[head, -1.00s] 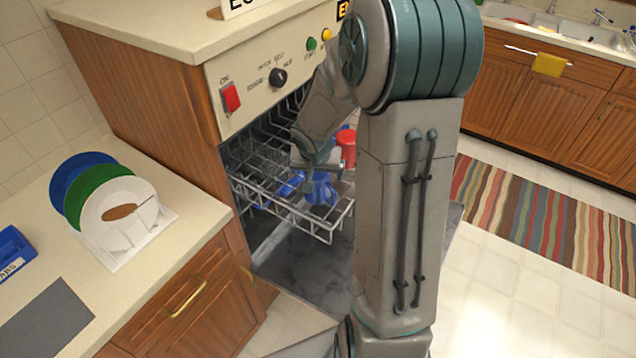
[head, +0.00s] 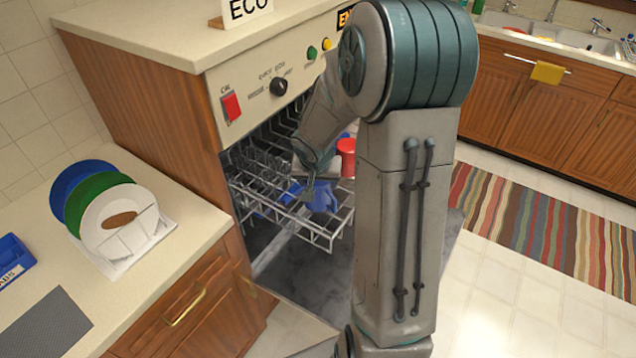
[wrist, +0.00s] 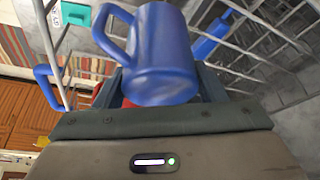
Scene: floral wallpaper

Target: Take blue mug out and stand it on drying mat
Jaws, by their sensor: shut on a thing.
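A blue mug (head: 321,199) is at the upper rack of the open dishwasher in the head view. In the wrist view the blue mug (wrist: 163,50) fills the middle, with its handle to the left. My gripper (head: 309,188) is shut on it; the mug hides the fingertips in the wrist view. I cannot tell whether the mug is clear of the rack (head: 322,240). The grey textured drying mat (head: 42,325) lies bare on the left counter, far from my gripper.
A red cup (head: 346,150) stands behind the blue mug. A plate rack (head: 125,255) with blue, green and white plates and a blue box (head: 14,258) are near the mat. The dishwasher body (head: 145,115) rises behind the left counter.

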